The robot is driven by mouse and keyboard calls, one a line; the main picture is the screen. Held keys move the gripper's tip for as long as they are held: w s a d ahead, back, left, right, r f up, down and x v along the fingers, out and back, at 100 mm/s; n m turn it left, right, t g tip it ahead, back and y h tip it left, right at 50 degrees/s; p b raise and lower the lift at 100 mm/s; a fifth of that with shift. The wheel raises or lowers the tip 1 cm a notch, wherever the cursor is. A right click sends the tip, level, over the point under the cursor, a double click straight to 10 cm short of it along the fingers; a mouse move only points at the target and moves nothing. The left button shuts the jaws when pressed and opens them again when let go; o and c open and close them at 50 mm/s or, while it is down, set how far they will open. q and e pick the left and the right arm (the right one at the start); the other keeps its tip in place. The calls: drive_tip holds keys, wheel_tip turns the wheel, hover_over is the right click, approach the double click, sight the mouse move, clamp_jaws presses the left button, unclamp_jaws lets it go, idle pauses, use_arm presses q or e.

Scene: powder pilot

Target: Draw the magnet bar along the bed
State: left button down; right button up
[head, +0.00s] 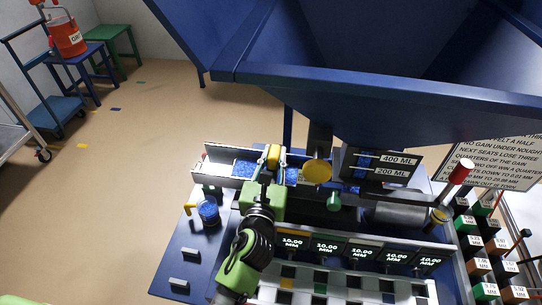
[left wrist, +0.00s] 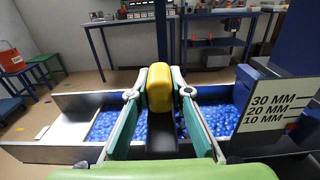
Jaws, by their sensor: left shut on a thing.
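The magnet bar has a rounded yellow handle (left wrist: 159,88), with a dark part showing below it in the left wrist view. The handle also shows in the head view (head: 273,156). My left gripper (left wrist: 160,92) is shut on this handle, one finger on each side. The bed (left wrist: 70,131) is a long pale trough holding blue granules (left wrist: 222,118), seen on both sides of the bar. In the head view the gripper (head: 271,165) is over the trough (head: 221,153), left of its middle. The bar's lower end is hidden. My right gripper is not in view.
A big blue hopper (head: 370,80) hangs over the trough's right part. A yellow disc (head: 317,172) and a green knob (head: 334,201) stand right of my gripper. A cup of blue granules (head: 208,211) is at the left. A depth scale (left wrist: 272,110) stands at the trough's right.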

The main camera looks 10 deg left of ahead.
use_arm(q)
drive_tip(key=shift+d+f+b, duration=0.1)
drive_tip(key=shift+d+b, duration=0.25)
drive_tip(key=shift+d, duration=0.8)
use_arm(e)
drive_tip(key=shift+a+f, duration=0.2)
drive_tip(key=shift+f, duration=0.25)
use_arm(q)
drive_tip(key=shift+d, duration=0.1)
